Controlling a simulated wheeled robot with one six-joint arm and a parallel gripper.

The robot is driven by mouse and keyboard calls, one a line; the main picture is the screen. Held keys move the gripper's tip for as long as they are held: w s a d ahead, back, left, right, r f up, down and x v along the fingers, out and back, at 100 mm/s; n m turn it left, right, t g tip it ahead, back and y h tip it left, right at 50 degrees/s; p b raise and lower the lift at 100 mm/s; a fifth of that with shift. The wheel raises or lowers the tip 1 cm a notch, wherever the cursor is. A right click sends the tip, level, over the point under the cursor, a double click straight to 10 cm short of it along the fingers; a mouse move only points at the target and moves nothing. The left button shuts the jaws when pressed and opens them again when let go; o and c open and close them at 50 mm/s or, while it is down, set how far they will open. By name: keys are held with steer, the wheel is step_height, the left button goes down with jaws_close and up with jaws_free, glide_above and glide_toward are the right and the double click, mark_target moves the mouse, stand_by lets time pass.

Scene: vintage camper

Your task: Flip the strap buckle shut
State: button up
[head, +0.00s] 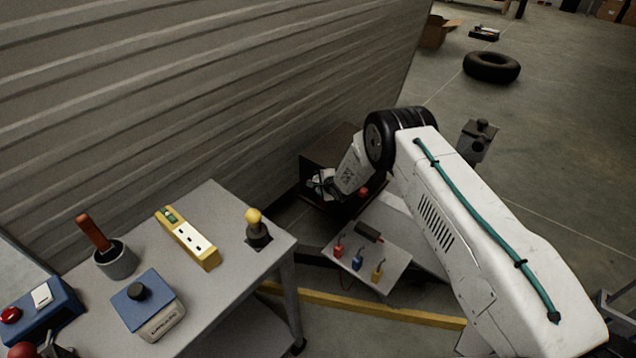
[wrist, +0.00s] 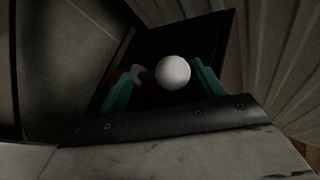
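I cannot pick out a strap buckle for certain in either view. My gripper (wrist: 166,68) shows in the wrist view as two teal fingers standing apart. A white round knob (wrist: 173,72) appears between them, with a gap on the left side; I cannot tell whether it touches the right finger. A small red part and a grey part show dimly beside the left finger. In the head view my arm reaches down to a dark open box (head: 318,207) by the ribbed wall, and my fingertips are mostly hidden there.
Open floor is at right, with a tyre (head: 491,67).

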steer(key=shift+a+r, duration=0.15)
steer(key=shift+a, duration=0.35)
steer(key=shift+s+r, duration=0.1)
steer(key=shift+s, duration=0.15)
steer(key=v, duration=0.7)
steer(key=shift+d, duration=0.35)
steer(key=shift+s, duration=0.1)
steer(key=shift+c, duration=0.2)
